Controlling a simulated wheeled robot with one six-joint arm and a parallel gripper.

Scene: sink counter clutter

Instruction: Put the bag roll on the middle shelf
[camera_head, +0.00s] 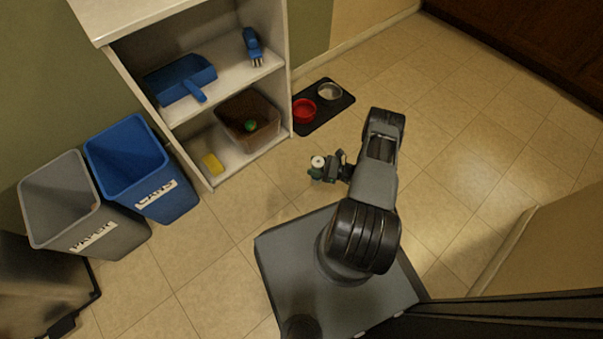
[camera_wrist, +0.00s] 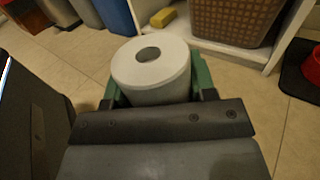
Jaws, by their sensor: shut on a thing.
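My gripper (camera_wrist: 151,90) is shut on the bag roll (camera_wrist: 150,72), a white roll with a dark hole in its core. In the head view the roll (camera_head: 318,161) shows small and pale at the end of my arm, held above the tiled floor in front of the shelf unit. The white shelf unit (camera_head: 288,60) stands at the back. Its middle shelf (camera_head: 222,79) holds a blue dustpan (camera_head: 181,79) at the left and a blue brush (camera_head: 252,46) at the right, with bare board between them.
The bottom shelf holds a brown basket (camera_head: 247,119) with a green ball inside and a yellow sponge (camera_head: 212,164). Blue (camera_head: 128,155) and grey (camera_head: 62,200) bins stand left. A black mat (camera_head: 335,98) with red and metal bowls lies right. Floor between is clear.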

